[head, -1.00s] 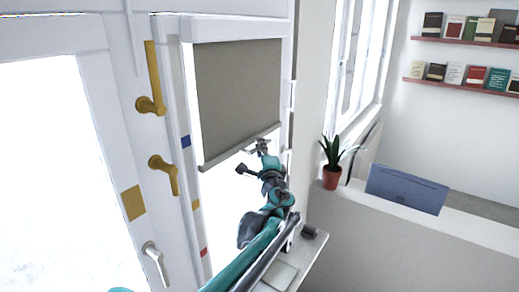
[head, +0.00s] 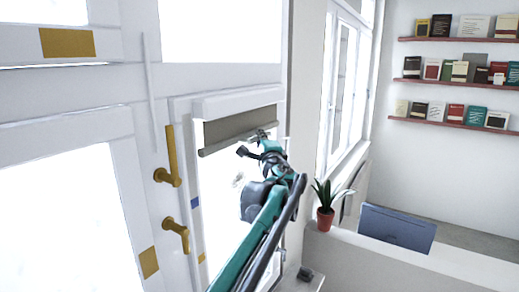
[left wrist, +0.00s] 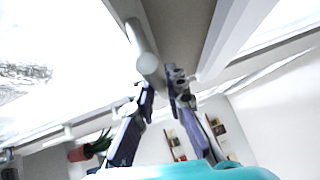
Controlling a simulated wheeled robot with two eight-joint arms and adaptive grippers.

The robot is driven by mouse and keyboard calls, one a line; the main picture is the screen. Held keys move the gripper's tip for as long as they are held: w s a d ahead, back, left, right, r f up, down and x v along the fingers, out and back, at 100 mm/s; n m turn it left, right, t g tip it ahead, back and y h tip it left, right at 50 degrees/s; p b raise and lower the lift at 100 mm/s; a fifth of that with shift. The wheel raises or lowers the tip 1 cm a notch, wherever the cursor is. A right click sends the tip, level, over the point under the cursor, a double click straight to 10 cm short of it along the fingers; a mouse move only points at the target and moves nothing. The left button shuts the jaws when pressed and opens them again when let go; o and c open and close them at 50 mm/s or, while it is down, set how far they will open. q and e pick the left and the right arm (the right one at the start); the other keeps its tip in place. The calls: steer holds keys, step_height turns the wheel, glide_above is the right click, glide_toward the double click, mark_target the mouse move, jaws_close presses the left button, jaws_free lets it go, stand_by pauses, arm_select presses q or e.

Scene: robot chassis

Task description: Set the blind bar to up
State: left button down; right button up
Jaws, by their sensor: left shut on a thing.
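The grey blind (head: 238,125) is a short strip at the top of the small window. Its blind bar (head: 222,146) runs along the lower edge, slightly tilted in the head view. My left gripper (head: 261,138) is shut on the bar near its right end. The fingers hide the exact contact. My right gripper is not in view.
A white door with brass handles (head: 168,178) is left of the blind. A potted plant (head: 325,205) and a blue-grey panel (head: 397,228) stand on the right. Bookshelves (head: 455,122) hang at the back right.

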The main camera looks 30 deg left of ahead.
arm_select(q)
steer(key=shift+r, duration=0.45)
steer(key=c, duration=1.5)
jaws_free()
steer(key=shift+s, duration=0.1)
steer(key=shift+c, duration=0.2)
steer(key=shift+d, duration=0.1)
steer(key=v, duration=1.2)
